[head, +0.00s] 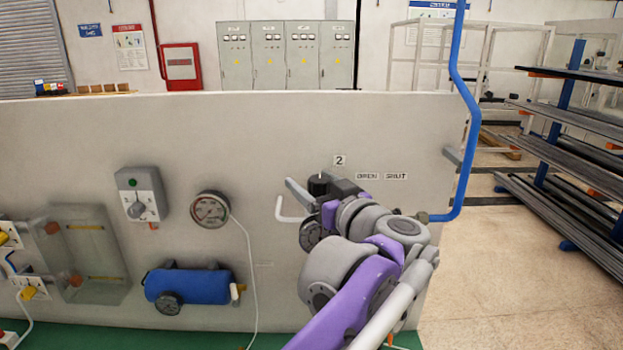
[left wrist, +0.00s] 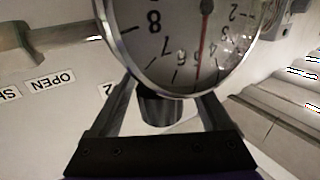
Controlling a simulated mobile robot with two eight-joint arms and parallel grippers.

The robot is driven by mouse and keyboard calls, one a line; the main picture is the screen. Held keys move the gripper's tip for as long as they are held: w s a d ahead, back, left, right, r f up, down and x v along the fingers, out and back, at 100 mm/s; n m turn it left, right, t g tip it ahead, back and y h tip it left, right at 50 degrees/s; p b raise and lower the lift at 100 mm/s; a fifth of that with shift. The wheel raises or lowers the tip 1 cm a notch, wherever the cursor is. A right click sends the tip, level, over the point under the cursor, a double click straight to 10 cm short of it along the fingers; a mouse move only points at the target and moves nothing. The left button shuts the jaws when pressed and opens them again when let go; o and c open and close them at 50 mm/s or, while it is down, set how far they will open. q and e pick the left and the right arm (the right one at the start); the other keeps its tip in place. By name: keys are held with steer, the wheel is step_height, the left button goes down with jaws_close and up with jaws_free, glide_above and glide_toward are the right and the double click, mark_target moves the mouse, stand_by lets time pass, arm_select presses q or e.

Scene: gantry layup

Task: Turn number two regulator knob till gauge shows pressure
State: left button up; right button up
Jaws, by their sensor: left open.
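The number two regulator knob (head: 318,184) is a black cylinder on the grey panel, beside the "2" label (head: 340,160). It also shows as a dark cylinder in the left wrist view (left wrist: 160,108). My left gripper (head: 322,194) is open, with one finger on each side of the knob; I cannot tell whether they touch it. In the left wrist view the gripper (left wrist: 162,112) shows both fingers apart. A round gauge (head: 309,232) is partly hidden by my arm below the knob. In the left wrist view the gauge (left wrist: 175,40) appears upside down, its red needle near the 5. My right gripper is out of view.
Another gauge (head: 210,209), a switch box (head: 142,195) and a blue tank (head: 188,286) are left. A white bent pipe (head: 281,210) lies close to my gripper.

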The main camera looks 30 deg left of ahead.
arm_select(q)
steer(key=shift+w+a, duration=0.15)
steer(key=shift+a, duration=0.15)
jaws_close()
stand_by(0.3)
steer(key=shift+m+t+h, duration=0.3)
steer(key=shift+m+t, duration=0.1)
steer(key=shift+t, duration=0.1)
